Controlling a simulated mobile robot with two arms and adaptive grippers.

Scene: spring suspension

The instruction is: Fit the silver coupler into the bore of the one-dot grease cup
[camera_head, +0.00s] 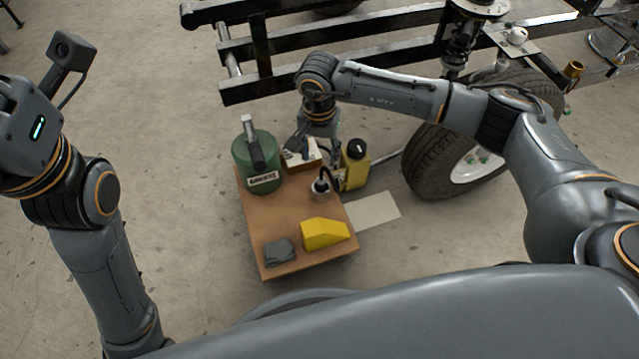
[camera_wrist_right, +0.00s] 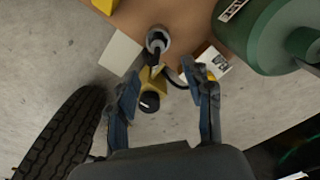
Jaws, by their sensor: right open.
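A small grey cup (camera_head: 320,188) stands on the brown table, and it also shows in the right wrist view (camera_wrist_right: 157,40) with a dark opening. I cannot make out dots on it. A thin black hose (camera_wrist_right: 178,80) loops beside the cup; a dark slim piece reaches the cup's rim. I cannot clearly tell the silver coupler apart, nor whether anything sits in the bore. My right gripper (camera_wrist_right: 165,95) is open, pointing down above the table's far edge; nothing is visibly held between its fingers. My left arm is raised at the left, its fingers out of view.
A green canister (camera_head: 256,165), a small printed box (camera_head: 300,160) and a yellow black-capped bottle (camera_head: 355,166) stand close around my right gripper. A yellow block (camera_head: 324,234) and grey cloth (camera_head: 280,251) lie nearer. A tyre (camera_head: 435,160) is to the right. The table's middle is clear.

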